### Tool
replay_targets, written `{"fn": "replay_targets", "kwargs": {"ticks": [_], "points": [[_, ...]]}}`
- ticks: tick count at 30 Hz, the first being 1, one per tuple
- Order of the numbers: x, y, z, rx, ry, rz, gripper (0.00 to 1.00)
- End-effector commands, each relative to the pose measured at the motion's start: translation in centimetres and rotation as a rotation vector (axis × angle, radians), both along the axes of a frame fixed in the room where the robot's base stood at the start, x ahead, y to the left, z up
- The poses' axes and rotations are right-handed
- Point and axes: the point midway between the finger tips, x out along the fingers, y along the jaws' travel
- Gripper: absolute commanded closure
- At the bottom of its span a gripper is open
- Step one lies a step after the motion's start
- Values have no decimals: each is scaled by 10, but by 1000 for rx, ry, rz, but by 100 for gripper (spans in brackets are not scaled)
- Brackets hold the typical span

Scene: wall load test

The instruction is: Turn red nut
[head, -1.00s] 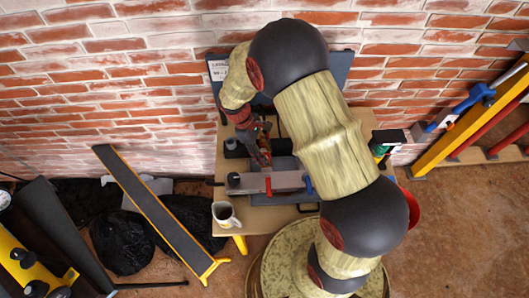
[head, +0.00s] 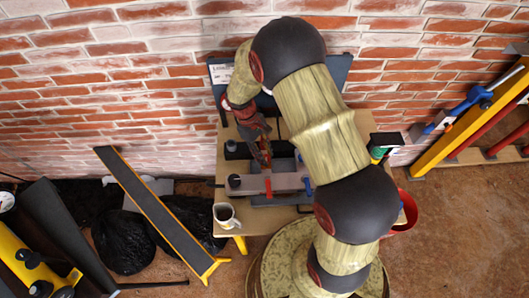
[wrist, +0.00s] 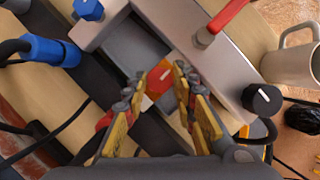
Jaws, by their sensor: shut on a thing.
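The red nut (wrist: 158,77) shows in the wrist view as an orange-red hexagonal piece with a pale mark, between my fingertips. My gripper (wrist: 157,80) has its yellow fingers closed about it, one on each side; the exact contact is hard to see. In the head view my gripper (head: 263,160) reaches down to the fixture on the table, and the nut cannot be made out there. The fixture has a grey bar (wrist: 178,38) with a red lever (wrist: 226,20), a blue knob (wrist: 88,9) and a black knob (wrist: 262,99).
The wooden table (head: 226,191) stands against a brick wall (head: 120,80). A mug (head: 226,215) is at its front left corner, and also shows in the wrist view (wrist: 290,68). A blue connector (wrist: 50,51) with a dark cable is close by. A red bucket (head: 407,214) is at right.

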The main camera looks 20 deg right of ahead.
Motion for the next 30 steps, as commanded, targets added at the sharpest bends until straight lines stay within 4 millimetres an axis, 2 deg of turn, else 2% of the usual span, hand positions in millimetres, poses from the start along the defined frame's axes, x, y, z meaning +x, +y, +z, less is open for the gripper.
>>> {"fn": "replay_targets", "kwargs": {"ticks": [3, 11, 12, 21, 30], "points": [[0, -1, 1, -1, 1, -68, 98], [0, 0, 0, -1, 0, -74, 98], [0, 0, 0, -1, 0, -73, 71], [0, 0, 0, -1, 0, -72, 55], [1, 0, 1, -1, -1, -71, 55]]}}
